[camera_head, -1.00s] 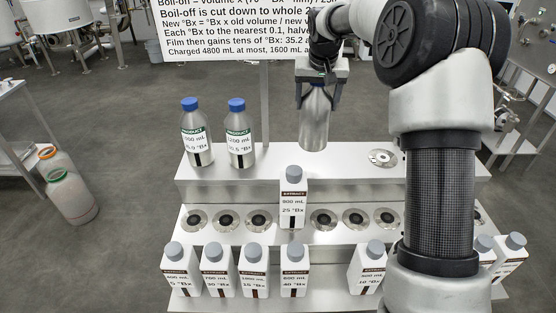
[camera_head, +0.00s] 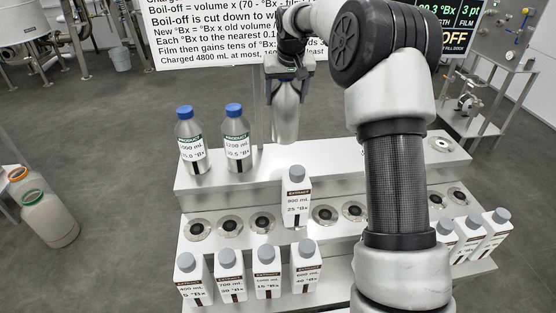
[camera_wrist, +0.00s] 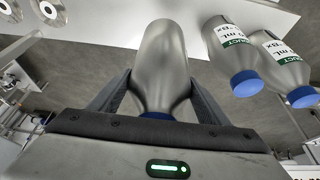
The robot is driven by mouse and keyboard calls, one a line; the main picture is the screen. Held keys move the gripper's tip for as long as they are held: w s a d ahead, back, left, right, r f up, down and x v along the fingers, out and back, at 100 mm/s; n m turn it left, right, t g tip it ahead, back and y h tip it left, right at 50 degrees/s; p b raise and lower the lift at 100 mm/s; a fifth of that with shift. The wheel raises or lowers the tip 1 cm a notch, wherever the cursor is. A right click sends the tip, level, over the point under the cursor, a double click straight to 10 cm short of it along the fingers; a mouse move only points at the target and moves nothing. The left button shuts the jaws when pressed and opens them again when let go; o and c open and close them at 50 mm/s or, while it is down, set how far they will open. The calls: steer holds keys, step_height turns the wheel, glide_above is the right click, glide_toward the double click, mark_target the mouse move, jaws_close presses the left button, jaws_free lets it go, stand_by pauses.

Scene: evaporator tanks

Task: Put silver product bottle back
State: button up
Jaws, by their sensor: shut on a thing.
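My gripper (camera_head: 290,72) is shut on a silver product bottle (camera_head: 286,112) and holds it upright by its upper part, above the upper shelf (camera_head: 330,156). In the wrist view the gripper (camera_wrist: 158,105) has a jaw on each side of the bottle (camera_wrist: 163,60); its blue cap is mostly hidden. Whether the held bottle touches the shelf, I cannot tell.
A white extract bottle (camera_head: 296,196) reading 900 mL, 25 °Bx stands on the middle step among round sockets (camera_head: 230,227). Several white extract bottles (camera_head: 267,272) line the front step. A round metal seat (camera_head: 441,144) on the upper shelf at right is empty. My arm hides part of the rack.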

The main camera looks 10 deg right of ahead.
mark_target(285, 124)
steer(key=shift+w+f+p, duration=0.1)
steer(key=shift+f+p, duration=0.45)
steer(key=shift+f, duration=4.4)
steer(key=o, duration=2.1)
steer(key=shift+f, duration=0.15)
